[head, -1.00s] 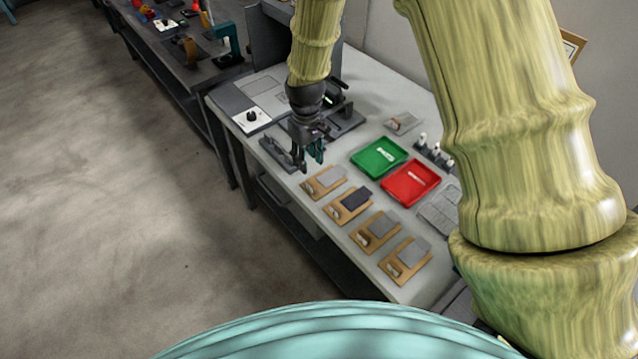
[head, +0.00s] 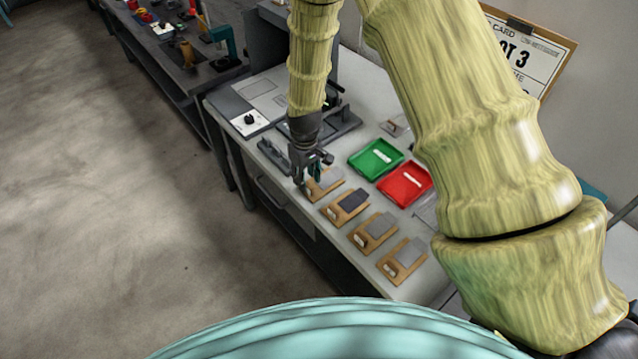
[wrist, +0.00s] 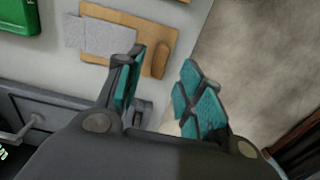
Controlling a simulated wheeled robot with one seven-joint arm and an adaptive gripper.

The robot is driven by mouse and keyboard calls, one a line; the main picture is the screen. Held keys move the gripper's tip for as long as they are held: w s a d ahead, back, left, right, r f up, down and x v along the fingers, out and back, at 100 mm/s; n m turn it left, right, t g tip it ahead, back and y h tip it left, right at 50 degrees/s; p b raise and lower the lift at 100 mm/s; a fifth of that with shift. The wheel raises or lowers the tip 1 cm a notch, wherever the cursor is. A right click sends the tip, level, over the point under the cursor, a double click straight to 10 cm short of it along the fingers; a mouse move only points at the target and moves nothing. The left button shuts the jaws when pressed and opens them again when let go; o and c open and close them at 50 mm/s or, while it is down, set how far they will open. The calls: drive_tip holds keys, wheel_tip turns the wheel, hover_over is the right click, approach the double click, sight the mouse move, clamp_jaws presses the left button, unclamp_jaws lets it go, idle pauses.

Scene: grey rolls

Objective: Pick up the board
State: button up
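Several tan wooden boards lie in a row on the grey table, each with a flat grey or dark piece on it. The first board (head: 315,193), at the far end of the row, is partly hidden by my gripper (head: 312,172). In the wrist view this board (wrist: 118,62) carries a light grey rough piece (wrist: 100,38) and a small brown block (wrist: 161,58). My gripper (wrist: 163,65) is open, its teal-padded fingers apart with nothing visibly held. The left finger overlaps the board in that view; contact cannot be told.
A green tray (head: 358,166) and a red tray (head: 389,191) lie behind the row. More boards, one with a dark piece (head: 347,201), follow to the right. A flat grey machine (head: 262,90) stands at the table's far end. The floor (head: 120,200) at left is clear.

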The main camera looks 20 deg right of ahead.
sight(309, 185)
drive_tip(key=shift+s+d+f+p, duration=0.15)
drive_tip(key=shift+f+p, duration=0.4)
drive_tip(key=shift+f, duration=0.15)
drive_tip(key=shift+f+p, duration=0.45)
drive_tip(key=shift+f, duration=0.95)
clamp_jaws()
